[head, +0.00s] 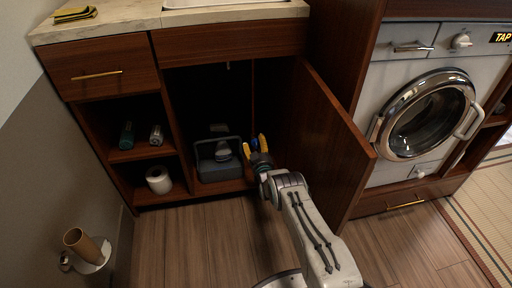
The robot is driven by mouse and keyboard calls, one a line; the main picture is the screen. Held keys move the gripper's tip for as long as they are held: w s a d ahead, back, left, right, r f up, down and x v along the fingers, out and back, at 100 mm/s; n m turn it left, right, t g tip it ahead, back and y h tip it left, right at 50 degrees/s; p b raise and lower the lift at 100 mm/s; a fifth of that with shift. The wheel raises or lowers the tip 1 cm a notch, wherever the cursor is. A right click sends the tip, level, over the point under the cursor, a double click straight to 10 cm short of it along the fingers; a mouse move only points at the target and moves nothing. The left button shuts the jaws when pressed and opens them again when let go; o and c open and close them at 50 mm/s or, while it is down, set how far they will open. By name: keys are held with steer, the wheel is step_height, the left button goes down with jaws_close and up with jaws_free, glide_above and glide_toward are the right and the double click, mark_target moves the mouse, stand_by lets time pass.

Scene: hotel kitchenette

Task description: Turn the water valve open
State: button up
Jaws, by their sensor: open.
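My gripper (255,146), with yellow fingers, reaches into the open cabinet under the sink. Its fingers are spread apart. A small blue part (254,142) shows between them; it may be the water valve, but it is too small and dark to be sure. I cannot tell whether the fingers touch it. No pipe or valve body can be made out clearly in the dark interior.
The open cabinet door (333,140) stands close to the right of my arm. A grey caddy (203,170) sits on the cabinet floor left of my gripper. Open shelves hold bottles (127,135) and a paper roll (158,180). A washing machine (372,95) stands right.

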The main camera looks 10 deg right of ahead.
stand_by(0.3)
steer(key=shift+r, duration=0.1)
jaws_close()
stand_by(0.4)
